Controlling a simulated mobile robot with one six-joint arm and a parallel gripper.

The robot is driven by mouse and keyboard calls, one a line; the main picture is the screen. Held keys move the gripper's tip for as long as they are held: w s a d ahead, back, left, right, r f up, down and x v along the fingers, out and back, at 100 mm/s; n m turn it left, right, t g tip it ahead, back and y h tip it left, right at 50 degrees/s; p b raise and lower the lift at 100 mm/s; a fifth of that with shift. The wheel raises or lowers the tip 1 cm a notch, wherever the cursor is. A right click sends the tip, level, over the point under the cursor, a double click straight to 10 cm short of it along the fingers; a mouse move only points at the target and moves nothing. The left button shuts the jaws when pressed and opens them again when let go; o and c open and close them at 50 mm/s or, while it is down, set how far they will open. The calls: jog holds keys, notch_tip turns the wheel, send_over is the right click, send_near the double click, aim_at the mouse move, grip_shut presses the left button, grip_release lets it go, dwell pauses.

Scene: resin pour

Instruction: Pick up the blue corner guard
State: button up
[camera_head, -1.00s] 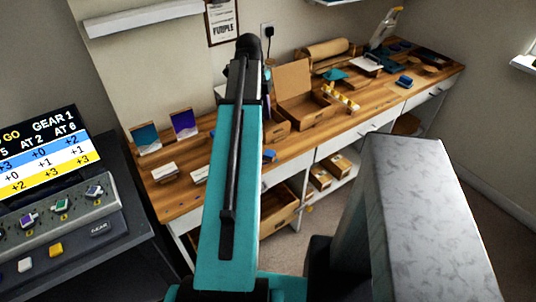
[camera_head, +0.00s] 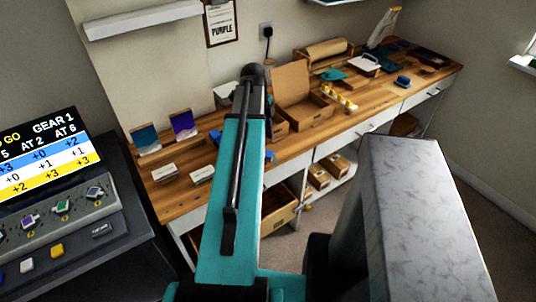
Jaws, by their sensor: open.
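A small blue piece (camera_head: 270,156) shows at the front of the wooden bench, just right of my teal arm, which hides part of it. Another small blue object (camera_head: 403,81) lies on the right part of the bench. Both are too small to tell which is the corner guard. My arm rises up the middle of the picture to a black elbow in front of the bench. My gripper is not visible; the arm hides the area behind it.
The wooden bench (camera_head: 386,96) runs along the wall. It carries an open cardboard box (camera_head: 305,112), small yellow-topped items (camera_head: 345,101), a paper roll (camera_head: 330,52) and two stacks of cards (camera_head: 202,174). A dark console with a score screen (camera_head: 40,150) stands at left.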

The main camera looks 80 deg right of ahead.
aim_at(268, 153)
jog(key=shift+a+f, duration=0.1)
jog(key=shift+f, duration=0.3)
jog(key=shift+s+a+f+p, duration=0.15)
jog(key=shift+f+p, duration=0.15)
jog(key=shift+f, duration=0.5)
jog(key=shift+s+d+f+p, duration=0.15)
jog(key=shift+f+p, duration=0.15)
jog(key=shift+f, duration=0.5)
jog(key=shift+s+a+f+p, duration=0.15)
jog(key=shift+f+p, duration=0.15)
jog(key=shift+f, duration=0.5)
jog(key=c, duration=1.1)
jog(key=shift+c, duration=0.2)
jog(key=shift+r, duration=0.1)
notch_tip(268, 153, up, 10)
jog(key=b, duration=0.2)
